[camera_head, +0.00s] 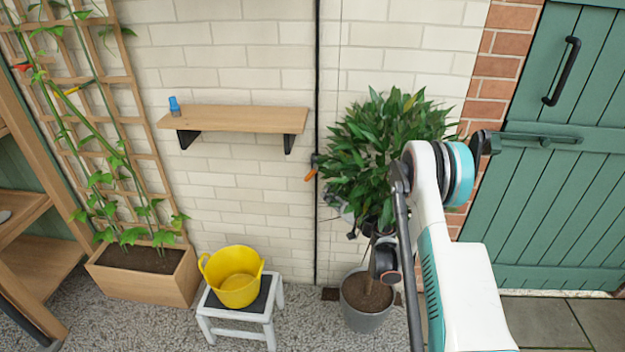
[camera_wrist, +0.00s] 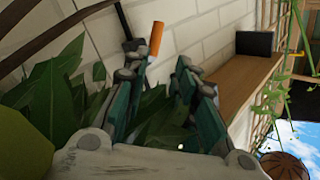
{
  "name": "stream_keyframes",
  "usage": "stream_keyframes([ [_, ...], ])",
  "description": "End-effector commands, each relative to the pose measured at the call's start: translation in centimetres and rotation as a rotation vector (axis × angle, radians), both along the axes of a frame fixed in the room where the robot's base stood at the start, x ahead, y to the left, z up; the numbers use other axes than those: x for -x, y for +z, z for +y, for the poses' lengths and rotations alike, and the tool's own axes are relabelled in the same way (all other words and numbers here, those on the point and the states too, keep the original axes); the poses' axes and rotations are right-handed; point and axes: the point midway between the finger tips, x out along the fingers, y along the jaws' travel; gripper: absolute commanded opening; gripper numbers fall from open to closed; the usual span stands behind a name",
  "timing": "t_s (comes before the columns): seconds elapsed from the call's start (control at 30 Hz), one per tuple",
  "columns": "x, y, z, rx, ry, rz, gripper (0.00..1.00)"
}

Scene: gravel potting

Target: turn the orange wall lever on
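The orange wall lever (camera_head: 311,174) sits on a dark valve body on the thin black vertical pipe (camera_head: 317,80), just left of the leafy plant. Its handle hangs downward, slanting slightly left. In the wrist view the lever (camera_wrist: 155,38) shows just beyond my fingertips, its dark mount beside it. My gripper (camera_wrist: 157,68) is open and empty, with its two teal-sided fingers apart and leaves behind and between them. The lever appears apart from the fingers. In the head view my gripper is mostly hidden by foliage and my arm.
A potted tree (camera_head: 385,140) crowds around my gripper, its leaves close to the fingers. A wooden shelf (camera_head: 240,118) with a small blue object (camera_head: 174,105) is left of the lever. A yellow tub (camera_head: 237,287) stands on a white stool (camera_head: 204,318) below.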

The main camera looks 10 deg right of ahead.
Motion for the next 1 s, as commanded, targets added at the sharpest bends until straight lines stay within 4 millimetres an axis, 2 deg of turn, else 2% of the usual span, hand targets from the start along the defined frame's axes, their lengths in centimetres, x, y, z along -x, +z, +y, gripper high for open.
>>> stream_keyframes([
  [0.1,0.1,-1.1,-0.4,-0.009,-0.01,-0.013,0.26],
  [0.27,-0.7,-1.4,-0.1,-0.01,-0.01,-0.016,0.26],
  [0.37,-2.0,-1.5,0.5,-0.01,-0.009,-0.015,0.26],
  [0.8,-9.8,-1.5,3.5,-0.01,-0.009,-0.015,0.26],
  [1.0,-12.0,-1.4,4.3,-0.01,-0.01,-0.015,0.26],
])
